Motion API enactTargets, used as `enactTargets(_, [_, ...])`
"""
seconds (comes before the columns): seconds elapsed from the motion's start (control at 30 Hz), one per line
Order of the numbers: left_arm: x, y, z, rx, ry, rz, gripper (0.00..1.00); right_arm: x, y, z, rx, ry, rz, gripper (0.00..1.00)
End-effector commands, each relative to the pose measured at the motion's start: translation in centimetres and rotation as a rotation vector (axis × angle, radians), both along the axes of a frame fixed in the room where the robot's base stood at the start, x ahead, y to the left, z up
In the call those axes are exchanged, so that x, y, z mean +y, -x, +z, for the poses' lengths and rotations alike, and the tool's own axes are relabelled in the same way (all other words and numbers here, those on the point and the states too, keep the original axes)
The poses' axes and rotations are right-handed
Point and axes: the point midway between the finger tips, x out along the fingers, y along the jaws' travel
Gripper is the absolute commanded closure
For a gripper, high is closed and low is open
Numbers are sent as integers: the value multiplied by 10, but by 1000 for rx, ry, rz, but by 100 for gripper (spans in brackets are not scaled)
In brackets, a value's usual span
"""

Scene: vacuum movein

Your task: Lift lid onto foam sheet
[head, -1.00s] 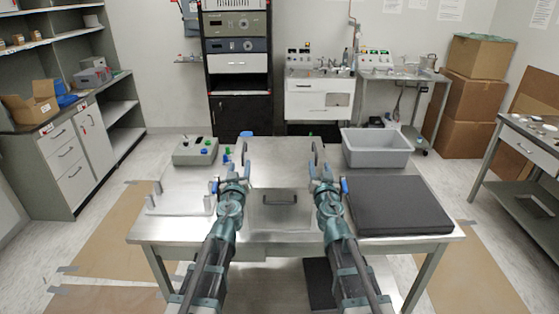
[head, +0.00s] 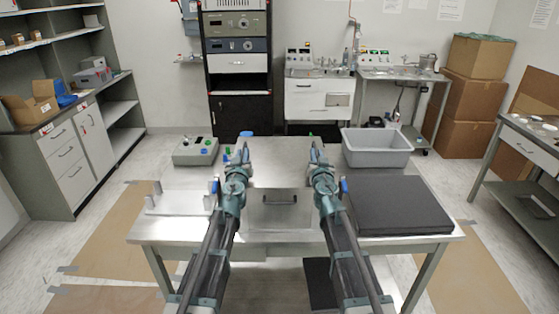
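The lid (head: 280,172) is the flat silver top of the metal box in the middle of the steel table. The dark foam sheet (head: 398,206) lies flat and bare on the table's right side. My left gripper (head: 243,160) is at the lid's left edge, where a dark side handle stood in view before. My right gripper (head: 315,158) is at the lid's right edge, at the matching handle. The grippers cover most of both handles, and the fingers are too small to tell whether they are closed on them.
A grey bin (head: 376,148) stands behind the foam sheet. A control box (head: 196,152) and small blue and green parts are at the back left. A metal fixture with posts (head: 180,203) stands at the table's left. The box front has a dark pull handle (head: 280,198).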

Motion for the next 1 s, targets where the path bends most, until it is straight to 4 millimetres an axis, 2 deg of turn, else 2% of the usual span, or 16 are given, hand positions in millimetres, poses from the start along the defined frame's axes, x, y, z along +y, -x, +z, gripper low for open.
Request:
enactTargets(0.03, [0,0,0,0,0,-1,93,0,0,0,0,0,1,93])
enactTargets(0.07, [0,0,0,0,0,-1,99,0,0,0,0,0,1,99])
enactTargets(0.1, [-1,0,0,0,0,-1,100,1,0,0,0,0,1,100])
enactTargets(1.0, [-2,0,0,0,1,-5,100,2,0,0,0,-2,5,100])
